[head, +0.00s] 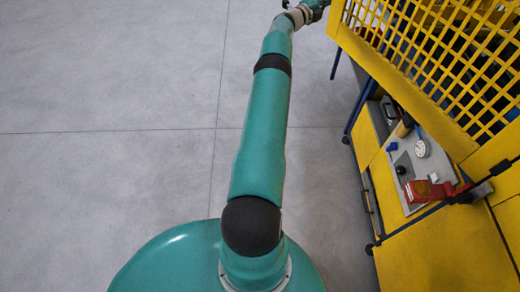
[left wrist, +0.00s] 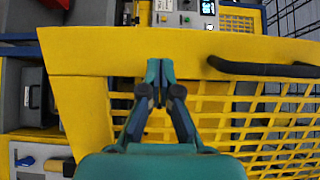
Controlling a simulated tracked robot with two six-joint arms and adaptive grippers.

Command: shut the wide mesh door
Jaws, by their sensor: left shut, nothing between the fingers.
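The wide mesh door (head: 395,84) fills the upper right of the head view, a yellow frame with a yellow lattice. In the left wrist view its yellow frame bar (left wrist: 90,60) runs across the picture, with lattice below and a black handle (left wrist: 262,68) to the right. My left gripper (left wrist: 160,72) is shut and empty, its fingertips in front of the frame bar, left of the handle. I cannot tell whether they touch it. In the head view the left gripper (head: 317,4) is cut by the top edge, beside the door's far end. My right gripper is not in view.
A yellow cabinet (head: 445,250) stands below the door, with a grey worktop (head: 440,160) holding a red device (head: 430,190) and a white dial (head: 421,148). A control panel (left wrist: 180,15) shows behind the door. Open grey floor (head: 110,100) lies to the left.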

